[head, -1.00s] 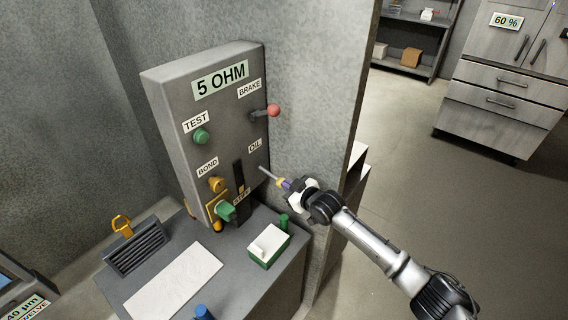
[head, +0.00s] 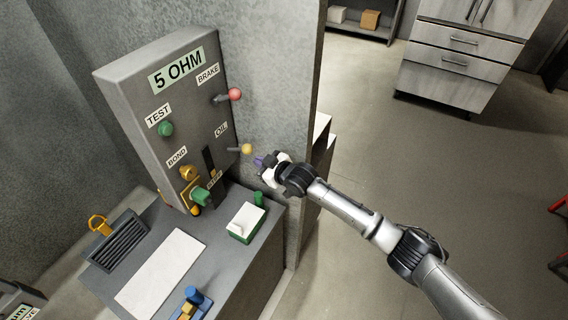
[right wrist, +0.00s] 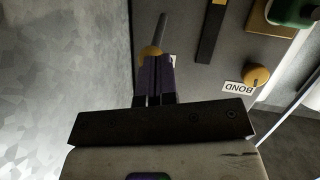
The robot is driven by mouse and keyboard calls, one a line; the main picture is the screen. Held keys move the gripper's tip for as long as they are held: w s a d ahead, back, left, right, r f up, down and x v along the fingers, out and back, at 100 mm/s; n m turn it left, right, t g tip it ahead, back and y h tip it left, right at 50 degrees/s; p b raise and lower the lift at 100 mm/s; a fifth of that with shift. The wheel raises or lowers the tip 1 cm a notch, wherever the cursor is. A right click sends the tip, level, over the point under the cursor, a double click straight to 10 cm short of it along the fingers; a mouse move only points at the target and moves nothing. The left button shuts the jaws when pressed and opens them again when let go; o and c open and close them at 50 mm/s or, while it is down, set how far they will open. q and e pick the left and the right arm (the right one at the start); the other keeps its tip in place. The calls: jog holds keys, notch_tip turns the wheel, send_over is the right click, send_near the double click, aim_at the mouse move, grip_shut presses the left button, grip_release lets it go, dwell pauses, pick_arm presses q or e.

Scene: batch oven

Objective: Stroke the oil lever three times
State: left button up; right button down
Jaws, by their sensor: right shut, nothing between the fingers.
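The oil lever (head: 246,148) is a grey rod with a yellow ball, on the right side of the grey panel (head: 128,88) below the OIL label (head: 221,130). In the head view it stands about level. My right gripper (head: 259,161) is shut and empty, with purple fingers just right of and slightly below the ball. My left gripper is not in view.
The red-knobbed BRAKE lever (head: 235,95) sticks out above the oil lever. A green TEST knob (head: 165,129), a yellow BOND knob (head: 187,172) and a green handle (head: 200,195) are on the panel front. A green and white box (head: 246,222) stands on the bench below.

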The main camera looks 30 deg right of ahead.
pick_arm(q)
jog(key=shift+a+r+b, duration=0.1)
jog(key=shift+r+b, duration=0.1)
jog(key=shift+b, duration=0.15)
pick_arm(e)
jog(key=v, duration=1)
jog(key=shift+f, duration=0.2)
jog(key=shift+s, duration=0.1)
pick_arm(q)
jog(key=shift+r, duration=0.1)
pick_arm(e)
jog(key=shift+r, duration=0.1)
